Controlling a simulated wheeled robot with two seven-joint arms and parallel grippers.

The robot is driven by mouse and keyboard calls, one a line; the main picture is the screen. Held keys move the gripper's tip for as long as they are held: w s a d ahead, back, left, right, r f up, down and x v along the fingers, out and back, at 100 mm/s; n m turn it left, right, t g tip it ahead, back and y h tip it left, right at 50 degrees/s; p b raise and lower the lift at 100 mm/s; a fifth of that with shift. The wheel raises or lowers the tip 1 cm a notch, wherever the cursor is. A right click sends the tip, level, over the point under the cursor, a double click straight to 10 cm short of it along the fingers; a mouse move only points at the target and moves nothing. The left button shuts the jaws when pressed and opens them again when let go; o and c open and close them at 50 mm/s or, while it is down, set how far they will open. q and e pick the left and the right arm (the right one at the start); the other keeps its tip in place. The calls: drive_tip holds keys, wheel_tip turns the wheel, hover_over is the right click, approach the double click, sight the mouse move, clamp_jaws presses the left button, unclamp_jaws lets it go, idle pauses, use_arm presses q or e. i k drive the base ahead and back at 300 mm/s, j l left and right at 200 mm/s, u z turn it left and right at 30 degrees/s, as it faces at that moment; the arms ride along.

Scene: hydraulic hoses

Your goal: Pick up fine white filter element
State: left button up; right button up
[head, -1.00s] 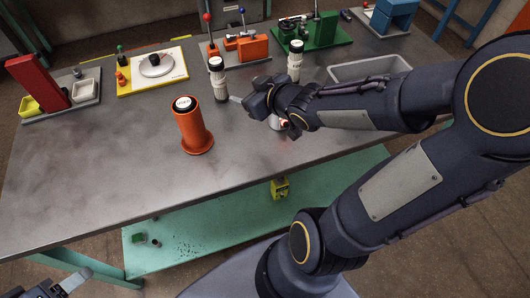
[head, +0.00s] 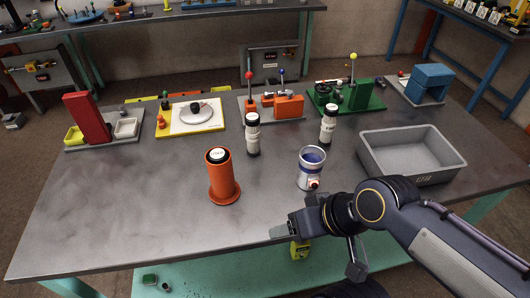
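Two white cylindrical filter elements with black ends stand upright on the grey table. One filter element (head: 253,135) is near the middle, and the other filter element (head: 328,124) is further right. Their labels are too small to read, so I cannot tell which is the fine one. An orange flanged housing (head: 222,180) stands at front left with a white, dark-rimmed top showing in its opening. My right gripper (head: 281,231) is near the table's front edge, pointing left, apart from both elements. I see nothing in it, but its finger gap is unclear. My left gripper is out of view.
A blue-and-white cup-like housing (head: 311,170) with a red fitting stands between my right gripper and the elements. A grey bin (head: 413,155) is at right. Several coloured stations, including a red-and-blue-levered one (head: 271,106), line the back. The table's left front is clear.

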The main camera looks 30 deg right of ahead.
sight(330, 111)
drive_tip(key=z, duration=1.5)
drive_tip(key=i+l, duration=0.2)
drive_tip(key=l, duration=0.15)
drive_tip(key=i+l, duration=0.2)
drive_tip(key=l, duration=0.15)
drive_tip(key=i+l+u, duration=0.1)
drive_tip(key=l+u, duration=0.15)
drive_tip(key=u, duration=0.25)
drive_tip(key=i+l+u, duration=0.1)
drive_tip(key=l+u, duration=0.55)
drive_tip(key=u, duration=0.85)
